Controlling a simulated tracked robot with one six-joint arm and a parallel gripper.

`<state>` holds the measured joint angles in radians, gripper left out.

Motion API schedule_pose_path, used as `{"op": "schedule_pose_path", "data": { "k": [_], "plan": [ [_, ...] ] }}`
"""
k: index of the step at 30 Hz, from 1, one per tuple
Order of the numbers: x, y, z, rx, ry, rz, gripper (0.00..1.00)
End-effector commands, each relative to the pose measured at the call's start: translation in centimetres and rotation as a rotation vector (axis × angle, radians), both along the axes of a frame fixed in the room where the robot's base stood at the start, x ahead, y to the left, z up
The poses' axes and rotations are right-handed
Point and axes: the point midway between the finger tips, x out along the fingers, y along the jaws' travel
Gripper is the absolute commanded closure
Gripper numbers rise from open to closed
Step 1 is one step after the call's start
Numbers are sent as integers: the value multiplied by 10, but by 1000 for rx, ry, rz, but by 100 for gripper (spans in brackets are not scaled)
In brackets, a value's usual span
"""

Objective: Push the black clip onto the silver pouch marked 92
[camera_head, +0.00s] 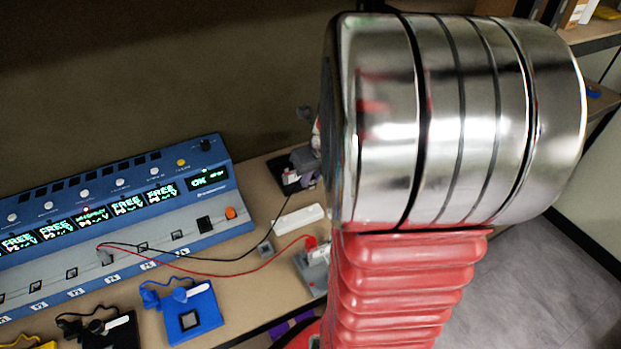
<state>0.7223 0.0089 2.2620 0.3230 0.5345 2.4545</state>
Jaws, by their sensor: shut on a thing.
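My arm's large silver joint and red ribbed sleeve cover the right half of the picture. Past the joint's left edge, a small part of what looks like my gripper (304,158) shows in dark grey, over the back right of the bench. The black lead runs up to this spot, where the black clip (307,180) appears to be held; its outline is hard to make out. The red clip (311,242) sits at a grey stand (313,268) nearer the front. I cannot read a 92 on any pouch; the silver pouch is hidden or too small to tell.
A blue console (120,210) with several lit displays stands on the left of the bench. A red and a black lead cross its front. A blue stand (203,320) and a black stand (118,331) lie before it. A white strip (299,219) lies between console and arm.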

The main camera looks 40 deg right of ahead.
Motion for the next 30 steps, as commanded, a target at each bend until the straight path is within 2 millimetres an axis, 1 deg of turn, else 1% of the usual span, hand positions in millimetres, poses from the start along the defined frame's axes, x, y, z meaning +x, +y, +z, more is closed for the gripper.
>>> {"op": "schedule_pose_path", "data": {
  "k": [10, 20, 30],
  "plan": [
    [0, 0, 3, 0, 0, 1, 100],
    [0, 0, 23, -1, -2, 0, 100],
    [0, 0, 23, 0, 0, 0, 100]
  ]
}}
